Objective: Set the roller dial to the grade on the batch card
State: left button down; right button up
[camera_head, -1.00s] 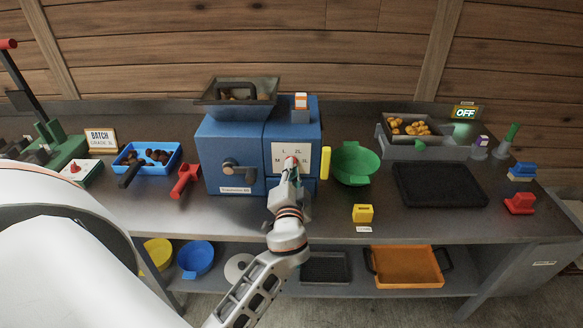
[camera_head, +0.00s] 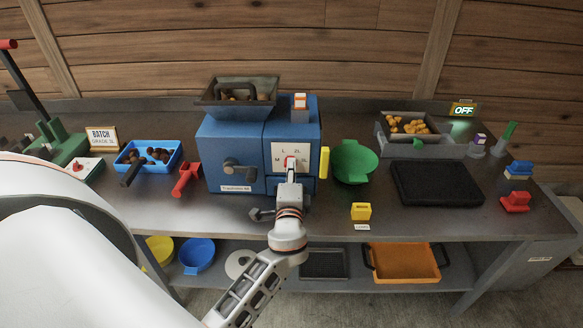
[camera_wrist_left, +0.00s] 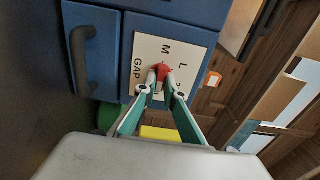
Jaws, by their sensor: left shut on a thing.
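The red dial knob (camera_head: 289,161) sits on a white plate (camera_head: 278,150) on the front of the blue roller machine (camera_head: 235,150). The plate bears M, L, 2L and 3L; the wrist view shows M, L and GAP on the plate (camera_wrist_left: 147,50). My left gripper (camera_head: 290,167) is shut on the knob (camera_wrist_left: 161,72), and its fingers hide part of the plate. I cannot tell which mark the knob points to. The batch card (camera_head: 102,138) stands at the left and reads BATCH and a grade that looks like 3L, in small print. My right gripper is not in view.
A yellow tab (camera_head: 324,163) and a green bowl (camera_head: 354,162) are right of the machine. A red scoop (camera_head: 186,178) and a blue tray (camera_head: 174,166) are left. A yellow block (camera_head: 361,211) stands near the front edge.

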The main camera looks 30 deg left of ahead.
pick_arm(q)
jog(key=shift+w+a+r, duration=0.1)
jog(key=shift+a+r, duration=0.05)
jog(key=shift+r, duration=0.2)
jog(key=c, duration=2.1)
grip_release()
jog(key=shift+c, duration=0.2)
jog(key=shift+f, duration=0.15)
jog(key=v, duration=1.2)
jog(key=shift+f, duration=0.15)
